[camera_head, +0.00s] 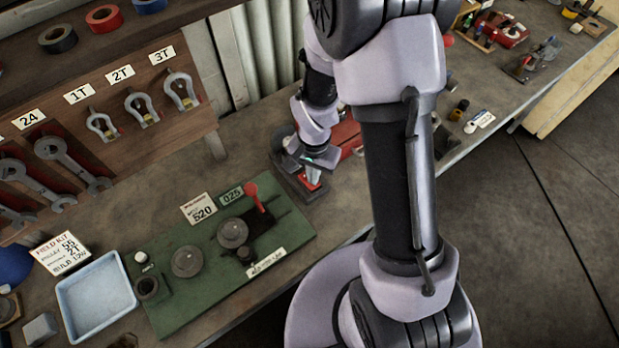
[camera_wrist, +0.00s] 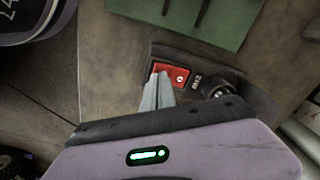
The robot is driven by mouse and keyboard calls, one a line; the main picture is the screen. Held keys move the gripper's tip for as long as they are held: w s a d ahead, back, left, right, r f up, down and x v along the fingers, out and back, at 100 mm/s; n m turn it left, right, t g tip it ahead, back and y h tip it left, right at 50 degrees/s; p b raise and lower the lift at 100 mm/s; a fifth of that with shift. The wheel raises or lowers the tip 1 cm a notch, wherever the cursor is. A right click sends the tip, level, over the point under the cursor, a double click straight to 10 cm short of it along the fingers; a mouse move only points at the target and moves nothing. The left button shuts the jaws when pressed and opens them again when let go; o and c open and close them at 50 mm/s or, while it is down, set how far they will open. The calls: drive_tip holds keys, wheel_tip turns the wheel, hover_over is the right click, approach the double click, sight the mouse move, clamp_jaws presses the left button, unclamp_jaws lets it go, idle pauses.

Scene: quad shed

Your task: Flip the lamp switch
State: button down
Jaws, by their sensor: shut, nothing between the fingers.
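In the wrist view a red rocker switch (camera_wrist: 181,73) with a white mark sits on a dark base plate (camera_wrist: 225,77). My gripper (camera_wrist: 157,78) is shut, with its grey fingertips together over the left part of the switch. I cannot tell whether the tips touch it, or which way the rocker is tilted. In the head view my gripper (camera_head: 318,168) points down over the same dark base (camera_head: 284,172), and a bit of the red switch (camera_head: 313,183) shows under it. A lamp head is not clearly seen.
A green board (camera_head: 175,310) with round weights and a red-knobbed lever (camera_head: 252,190) lies left of the base. A red box (camera_head: 345,136) is behind my gripper. A blue tray (camera_head: 97,297) stands at the lower left. Shackles (camera_head: 141,107) hang on the back panel.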

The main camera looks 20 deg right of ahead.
drive_tip(key=shift+f+b, duration=0.75)
drive_tip(key=shift+f, duration=0.05)
drive_tip(key=shift+r, duration=0.1)
wheel_tip(320, 180, up, 7)
drive_tip(key=p, duration=0.5)
idle(0.4)
